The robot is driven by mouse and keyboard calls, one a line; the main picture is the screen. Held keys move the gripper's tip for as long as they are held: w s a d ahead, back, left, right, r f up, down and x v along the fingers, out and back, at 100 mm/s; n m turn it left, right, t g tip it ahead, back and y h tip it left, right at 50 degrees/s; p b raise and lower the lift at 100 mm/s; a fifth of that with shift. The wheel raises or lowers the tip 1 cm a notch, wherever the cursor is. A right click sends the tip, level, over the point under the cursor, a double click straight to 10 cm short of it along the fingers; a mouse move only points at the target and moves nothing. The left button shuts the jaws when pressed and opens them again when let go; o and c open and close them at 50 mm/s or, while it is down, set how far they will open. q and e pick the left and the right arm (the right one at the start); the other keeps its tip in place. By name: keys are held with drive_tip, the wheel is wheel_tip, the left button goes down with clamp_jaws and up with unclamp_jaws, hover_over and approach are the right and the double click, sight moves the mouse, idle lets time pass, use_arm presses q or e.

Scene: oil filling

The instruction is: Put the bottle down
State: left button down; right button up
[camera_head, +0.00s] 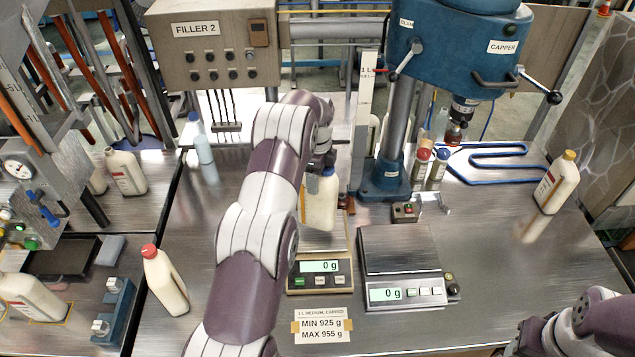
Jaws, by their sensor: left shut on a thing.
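A cream bottle (320,205) with a blue cap hangs below my left gripper (326,162). My left gripper is shut on the bottle near its top, and the arm hides part of the grip. The bottle is upright above the pan of the left scale (320,277). That scale reads 0 g, and I cannot see a gap under the bottle clearly. Part of my right arm shows at the bottom right, but its gripper is out of view.
A second scale (402,293) reads 0 g, its pan empty. A red-capped bottle (165,283) stands at left, a yellow-capped bottle (557,185) at right. The blue capper (460,45) stands behind. A weight label (322,326) lies in front.

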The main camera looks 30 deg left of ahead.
use_arm(q)
wheel_tip(320, 180, down, 4)
drive_tip(key=shift+w+r+b, duration=0.1)
drive_tip(key=shift+b, duration=0.25)
drive_tip(key=shift+c, duration=0.8)
unclamp_jaws()
drive_tip(key=shift+s, duration=0.2)
